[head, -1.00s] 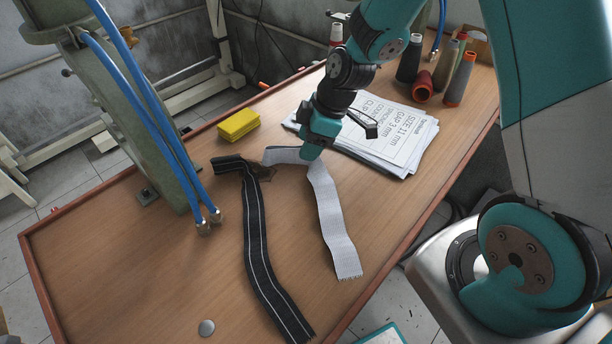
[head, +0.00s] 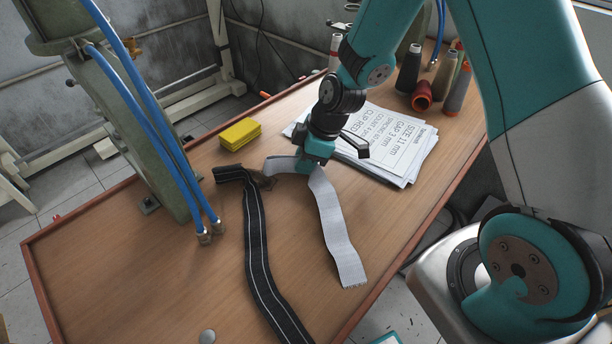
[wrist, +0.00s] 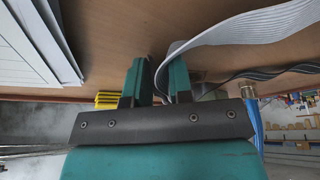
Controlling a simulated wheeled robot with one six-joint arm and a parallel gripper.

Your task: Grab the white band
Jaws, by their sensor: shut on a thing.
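The white band (head: 337,229) lies on the wooden table, its long end running toward the front edge and its short end bending left. My gripper (head: 308,170) is down at the band's upper bend and shut on it; the fingertips are partly hidden in the head view. In the wrist view the white band (wrist: 235,31) passes between the two teal fingers (wrist: 157,80) and curves off to the upper right. The black striped band (head: 257,250) lies to the left of the white band, close to its short end.
A stack of printed sheets (head: 390,145) lies right behind my gripper. A yellow block stack (head: 240,134) is at the back left. Blue hoses (head: 165,140) and a green-grey machine post stand at the left. Several thread spools (head: 422,95) stand at the back right. The front left of the table is mostly clear.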

